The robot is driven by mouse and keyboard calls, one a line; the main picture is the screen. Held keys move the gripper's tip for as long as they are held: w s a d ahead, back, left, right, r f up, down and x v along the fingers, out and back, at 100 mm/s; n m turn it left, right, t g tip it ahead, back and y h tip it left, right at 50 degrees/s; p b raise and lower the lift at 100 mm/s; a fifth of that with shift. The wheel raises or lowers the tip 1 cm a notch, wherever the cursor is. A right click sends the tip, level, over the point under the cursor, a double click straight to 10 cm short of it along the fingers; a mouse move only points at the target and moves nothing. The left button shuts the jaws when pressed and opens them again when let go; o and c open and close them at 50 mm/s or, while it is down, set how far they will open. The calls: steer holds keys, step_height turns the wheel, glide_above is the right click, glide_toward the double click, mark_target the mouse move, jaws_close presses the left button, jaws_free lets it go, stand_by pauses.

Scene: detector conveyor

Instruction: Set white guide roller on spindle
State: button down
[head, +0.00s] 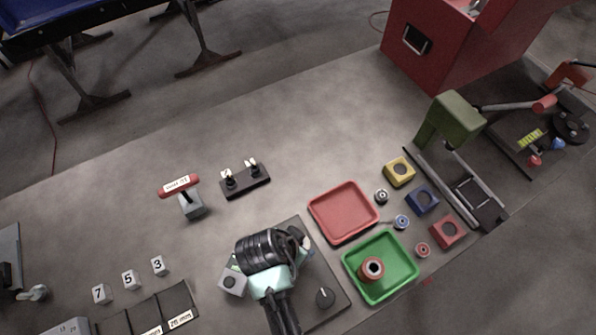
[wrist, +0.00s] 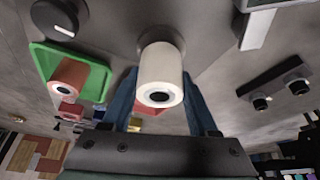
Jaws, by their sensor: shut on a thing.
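The white guide roller (wrist: 160,75) is between the two blue fingers of my gripper (wrist: 161,95) in the wrist view. The fingers are shut on its sides, and its near end with a dark bore faces the camera. Its far end is in front of a dark round base (wrist: 165,36) on the grey panel; whether they touch I cannot tell. The spindle itself is hidden behind the roller. In the head view my arm covers most of my gripper above the panel (head: 335,280).
A black knob (head: 325,297) and a grey block (head: 232,283) stand near my gripper. To the right are a green tray (head: 396,284) holding a red roller (head: 371,268) and an empty red tray (head: 343,210). A black two-post block (head: 244,181) stands behind.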

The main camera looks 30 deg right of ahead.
steer(key=shift+f, duration=0.15)
steer(key=shift+f, duration=0.3)
stand_by(0.3)
jaws_free()
stand_by(0.4)
steer(key=shift+r, duration=0.1)
step_height(320, 180, up, 9)
steer(key=p, duration=0.8)
steer(key=shift+p, duration=0.3)
stand_by(0.3)
